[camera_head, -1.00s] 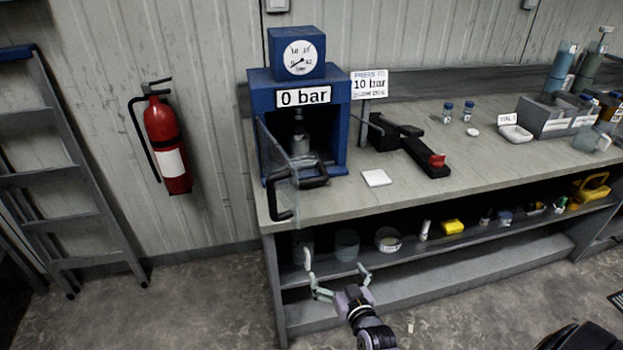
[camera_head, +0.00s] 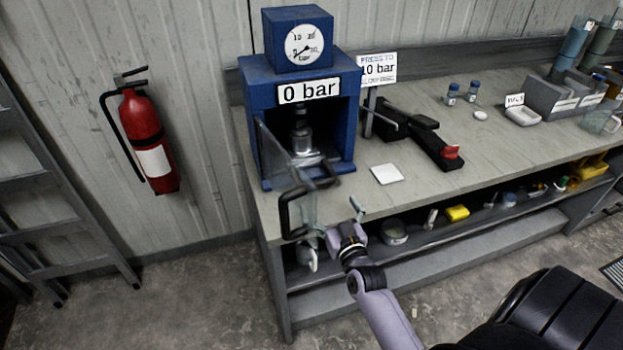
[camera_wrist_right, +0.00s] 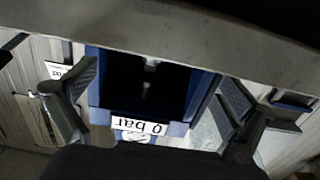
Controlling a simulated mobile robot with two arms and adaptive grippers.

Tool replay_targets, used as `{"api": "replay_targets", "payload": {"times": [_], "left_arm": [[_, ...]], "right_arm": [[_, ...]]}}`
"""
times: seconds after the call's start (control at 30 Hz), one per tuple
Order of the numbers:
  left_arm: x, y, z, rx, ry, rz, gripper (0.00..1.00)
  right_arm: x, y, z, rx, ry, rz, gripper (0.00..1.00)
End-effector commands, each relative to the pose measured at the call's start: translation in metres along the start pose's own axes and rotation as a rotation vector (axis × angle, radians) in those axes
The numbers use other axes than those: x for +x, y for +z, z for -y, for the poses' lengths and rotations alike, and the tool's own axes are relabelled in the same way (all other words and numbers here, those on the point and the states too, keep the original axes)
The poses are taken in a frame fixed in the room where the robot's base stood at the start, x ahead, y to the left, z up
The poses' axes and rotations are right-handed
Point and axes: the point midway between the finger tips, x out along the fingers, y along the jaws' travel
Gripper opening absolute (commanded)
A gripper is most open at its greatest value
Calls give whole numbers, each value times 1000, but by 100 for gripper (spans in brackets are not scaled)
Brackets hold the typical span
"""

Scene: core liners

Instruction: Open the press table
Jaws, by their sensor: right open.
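The blue press (camera_head: 347,110) stands at the bench's left end, with a "0 bar" label and a dial on top. Its clear door (camera_head: 273,150) stands swung open toward me, with a black handle (camera_head: 286,215) on it. A second dark handle (camera_head: 322,186) shows low at the press front, partly behind the clear panel. Inside are a metal cylinder (camera_head: 302,138) and a plate. My right gripper (camera_head: 334,232) is open and empty, by the bench's front edge, just right of the door handle. The right wrist view shows the press upside down (camera_wrist_right: 98,95) between its fingers. My left gripper is out of view.
On the bench (camera_head: 350,205) are a white tile (camera_head: 386,174), a black tool with a red end (camera_head: 430,140), a sign (camera_head: 379,69) and small vials (camera_head: 452,94). The shelf below holds jars. A fire extinguisher (camera_head: 150,140) hangs at left, beside a ladder (camera_head: 60,230).

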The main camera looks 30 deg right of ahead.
Motion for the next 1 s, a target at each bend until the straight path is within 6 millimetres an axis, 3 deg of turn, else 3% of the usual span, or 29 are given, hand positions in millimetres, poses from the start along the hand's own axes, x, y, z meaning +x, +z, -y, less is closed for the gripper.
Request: {"api": "replay_targets", "payload": {"times": [0.3,0.5,0.87,1.0], "left_arm": [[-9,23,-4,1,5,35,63],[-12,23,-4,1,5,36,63],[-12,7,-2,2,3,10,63],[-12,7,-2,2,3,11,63]], "right_arm": [[40,-2,0,-1,-1,-1,100],[66,-1,0,-1,-1,-1,100],[74,0,0,-1,-1,0,100],[74,0,0,-1,-1,0,93]]}}
